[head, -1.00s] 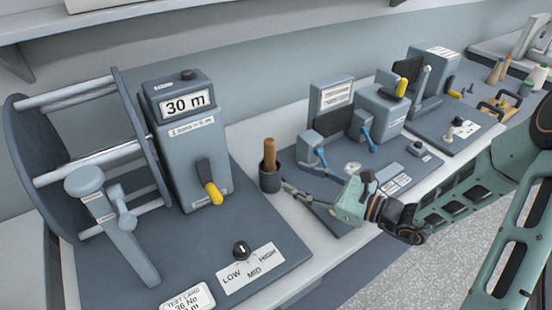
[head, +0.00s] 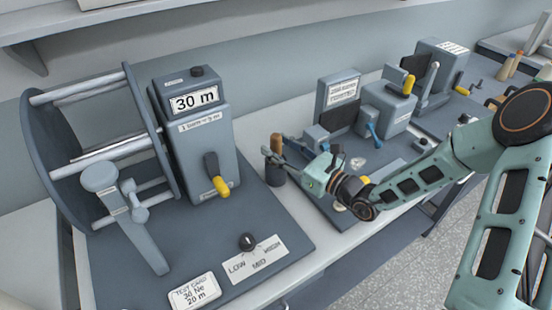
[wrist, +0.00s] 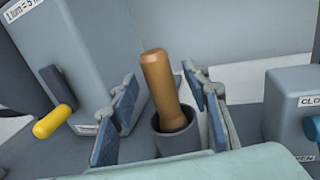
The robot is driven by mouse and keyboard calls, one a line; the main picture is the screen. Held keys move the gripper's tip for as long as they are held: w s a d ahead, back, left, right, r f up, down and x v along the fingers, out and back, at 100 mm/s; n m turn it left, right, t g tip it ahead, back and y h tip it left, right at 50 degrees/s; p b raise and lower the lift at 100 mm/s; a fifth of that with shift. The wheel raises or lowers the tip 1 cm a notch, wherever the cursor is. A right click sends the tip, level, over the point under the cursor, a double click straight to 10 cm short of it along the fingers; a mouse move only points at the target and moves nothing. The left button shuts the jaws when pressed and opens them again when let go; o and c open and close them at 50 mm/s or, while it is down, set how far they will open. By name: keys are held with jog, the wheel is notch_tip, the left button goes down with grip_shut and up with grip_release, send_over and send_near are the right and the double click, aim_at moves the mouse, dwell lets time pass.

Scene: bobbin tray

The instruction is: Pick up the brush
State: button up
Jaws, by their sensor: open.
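The brush shows as a brown wooden handle (wrist: 160,88) standing up, slightly tilted, out of a dark grey cup (wrist: 176,139). Its lower end is hidden inside the cup. In the head view the handle (head: 277,144) and the cup (head: 274,176) are partly covered by my gripper (head: 268,156). In the wrist view my gripper (wrist: 163,97) is open, with one blue-padded finger on each side of the handle. The handle is between the fingers in that view, with a gap on both sides. I cannot tell whether the fingers are at its depth.
A grey counter box (head: 195,130) with a yellow-tipped lever (head: 221,186) stands left of the cup. A large reel (head: 66,155) is further left. Grey devices (head: 386,105) stand to the right. A label reading LOW, MID, HIGH (head: 254,260) lies in front.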

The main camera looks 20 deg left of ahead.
jog(key=shift+w+a, duration=0.3)
jog(key=shift+a, duration=0.25)
jog(key=shift+c, duration=0.4)
grip_shut()
